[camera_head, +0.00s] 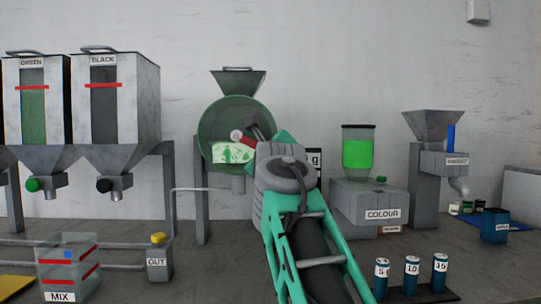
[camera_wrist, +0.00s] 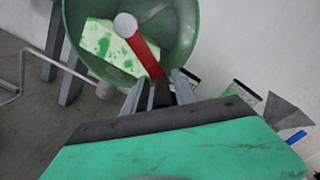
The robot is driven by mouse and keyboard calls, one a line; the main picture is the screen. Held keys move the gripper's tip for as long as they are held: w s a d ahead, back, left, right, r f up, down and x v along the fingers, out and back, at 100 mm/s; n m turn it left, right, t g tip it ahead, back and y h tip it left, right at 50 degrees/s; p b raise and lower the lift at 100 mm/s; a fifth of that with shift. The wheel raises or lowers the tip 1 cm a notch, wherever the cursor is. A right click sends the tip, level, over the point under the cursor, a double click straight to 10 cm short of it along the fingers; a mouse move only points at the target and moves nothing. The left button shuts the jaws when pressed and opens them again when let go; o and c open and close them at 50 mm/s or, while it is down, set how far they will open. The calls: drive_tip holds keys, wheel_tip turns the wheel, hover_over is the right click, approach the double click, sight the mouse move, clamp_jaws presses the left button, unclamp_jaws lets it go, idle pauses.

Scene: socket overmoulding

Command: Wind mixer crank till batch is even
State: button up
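The mixer (camera_head: 206,120) is a round green drum with a funnel on top. Its batch (camera_head: 232,153) is pale with darker green patches, so the colour looks uneven; the patches show larger in the wrist view (camera_wrist: 98,47). The red crank arm (camera_wrist: 138,48) runs from a pale hub (camera_wrist: 125,24) down and right to my gripper (camera_wrist: 160,86). My gripper's fingers stand on either side of the crank's outer end, where a dark piece shows between them. Whether they press on it is unclear. In the head view my gripper hides the crank's outer end.
Hoppers marked GREEN (camera_head: 56,105) and BLACK (camera_head: 142,95) stand left. A clear MIX container (camera_head: 70,262) and an OUT post (camera_head: 158,262) are in front. The COLOUR unit (camera_head: 372,200) and another funnel machine (camera_head: 425,150) stand right. Several small blue-green containers (camera_head: 411,275) stand at front right.

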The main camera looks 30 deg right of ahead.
drive_tip(key=shift+o, duration=0.7)
drive_tip(key=shift+d+f, duration=0.2)
drive_tip(key=shift+d, duration=0.1)
drive_tip(key=v, duration=0.8)
drive_tip(key=shift+p, duration=0.3)
drive_tip(key=shift+d, duration=0.1)
